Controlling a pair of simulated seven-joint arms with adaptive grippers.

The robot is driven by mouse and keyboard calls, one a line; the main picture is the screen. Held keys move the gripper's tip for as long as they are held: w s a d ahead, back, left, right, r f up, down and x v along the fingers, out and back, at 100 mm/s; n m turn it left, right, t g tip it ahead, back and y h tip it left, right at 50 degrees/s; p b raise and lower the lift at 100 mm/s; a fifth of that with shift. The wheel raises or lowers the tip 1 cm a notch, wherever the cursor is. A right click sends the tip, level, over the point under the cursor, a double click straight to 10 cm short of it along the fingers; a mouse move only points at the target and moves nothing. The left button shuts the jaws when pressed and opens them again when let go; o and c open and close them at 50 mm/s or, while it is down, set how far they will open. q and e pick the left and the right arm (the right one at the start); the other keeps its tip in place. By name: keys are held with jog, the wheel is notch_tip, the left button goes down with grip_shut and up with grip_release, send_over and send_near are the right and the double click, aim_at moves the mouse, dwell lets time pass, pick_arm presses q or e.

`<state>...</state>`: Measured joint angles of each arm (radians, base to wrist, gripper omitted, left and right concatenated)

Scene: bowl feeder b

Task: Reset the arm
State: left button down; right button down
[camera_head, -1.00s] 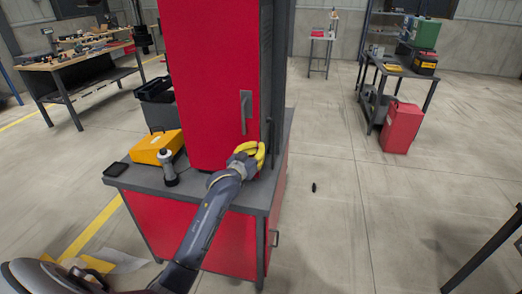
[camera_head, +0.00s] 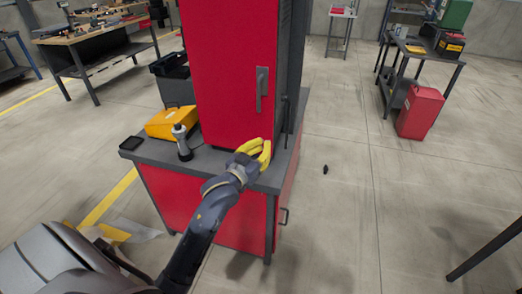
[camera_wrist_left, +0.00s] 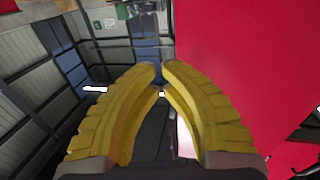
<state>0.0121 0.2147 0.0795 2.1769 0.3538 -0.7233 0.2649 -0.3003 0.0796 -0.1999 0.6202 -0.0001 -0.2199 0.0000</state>
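My left gripper (camera_head: 262,150) is in front of the lower part of the red cabinet (camera_head: 228,70), below its grey door handle (camera_head: 262,90). The cabinet door looks closed. In the left wrist view the two yellow fingers (camera_wrist_left: 161,72) lean in with their tips almost together, and nothing is held between them. The red cabinet wall (camera_wrist_left: 240,60) fills the right side of that view, apart from the fingers. My right gripper is in neither view.
The cabinet stands on a grey-topped red base (camera_head: 170,200). A yellow case (camera_head: 168,122), a grey handheld tool (camera_head: 181,142) and a dark flat tray (camera_head: 131,143) lie on its left part. Floor to the right is mostly open, with a small dark object (camera_head: 325,169) on it.

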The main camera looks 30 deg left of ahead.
pick_arm(q)
notch_tip(320, 180, down, 25)
jog(key=s+g, duration=0.2)
jog(key=g, duration=0.2)
jog(key=s+d+f+g, duration=0.15)
jog(key=s+f, duration=0.35)
jog(key=f, duration=0.7)
jog(key=s+d+f+g, duration=0.1)
jog(key=s+f+g, duration=0.35)
jog(key=f, duration=0.75)
jog(key=s+d+f+m+g, duration=0.1)
jog(key=s+d+f+m, duration=0.1)
jog(key=s+f, duration=1)
jog(key=s+d+f+g, duration=0.1)
jog(key=s+f, duration=0.5)
jog(key=s, duration=1)
jog(key=s+f+m+g, duration=0.1)
jog(key=s+f+g, duration=0.3)
jog(key=s, duration=1.2)
notch_tip(320, 180, down, 3)
jog(key=shift+s+d+r+m+g, duration=0.2)
jog(key=shift+s+d+m+g, duration=0.05)
jog(key=shift+d+m+g, duration=0.1)
